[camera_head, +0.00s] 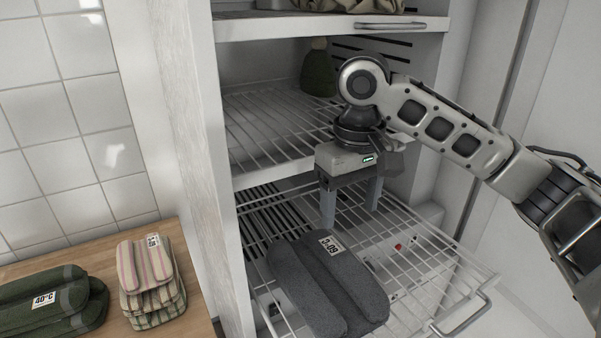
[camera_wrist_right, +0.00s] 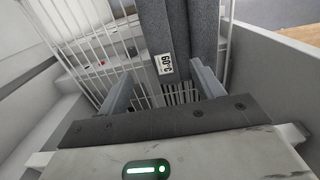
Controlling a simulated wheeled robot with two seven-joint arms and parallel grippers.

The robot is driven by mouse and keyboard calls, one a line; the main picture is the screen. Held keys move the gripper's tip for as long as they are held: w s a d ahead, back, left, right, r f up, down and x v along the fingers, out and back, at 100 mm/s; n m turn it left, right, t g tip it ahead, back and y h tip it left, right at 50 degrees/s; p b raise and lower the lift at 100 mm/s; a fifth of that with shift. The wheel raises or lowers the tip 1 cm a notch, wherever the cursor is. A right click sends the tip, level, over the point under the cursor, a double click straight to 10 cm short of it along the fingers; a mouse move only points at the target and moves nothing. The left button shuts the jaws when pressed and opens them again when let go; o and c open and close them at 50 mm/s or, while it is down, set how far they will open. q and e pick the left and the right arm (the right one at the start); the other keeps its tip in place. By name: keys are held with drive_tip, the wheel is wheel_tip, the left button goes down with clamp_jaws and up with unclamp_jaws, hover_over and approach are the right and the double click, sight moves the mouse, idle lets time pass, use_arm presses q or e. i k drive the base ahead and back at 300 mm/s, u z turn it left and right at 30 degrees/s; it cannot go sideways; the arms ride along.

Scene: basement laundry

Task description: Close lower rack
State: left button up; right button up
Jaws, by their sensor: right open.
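The lower rack (camera_head: 410,265) is a white wire shelf pulled forward out of the white cabinet, with a grey handle (camera_head: 462,314) at its front right. A folded dark grey textile (camera_head: 325,285) with a white label lies on it; it also shows in the right wrist view (camera_wrist_right: 192,30). My right gripper (camera_head: 349,212) is open and empty, pointing down over the rack just behind the grey textile. In the right wrist view its two fingers (camera_wrist_right: 162,88) are wide apart, with the rack's wires beyond them. My left gripper is not in view.
A middle wire rack (camera_head: 270,125) sits inside the cabinet above, with a dark green knitted item (camera_head: 318,72) on it. The upper shelf (camera_head: 300,24) has a handle. A wooden counter (camera_head: 195,260) at left holds striped folded cloths (camera_head: 150,275) and green ones (camera_head: 50,300).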

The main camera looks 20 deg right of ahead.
sight(430, 326)
drive_tip(key=k, duration=1)
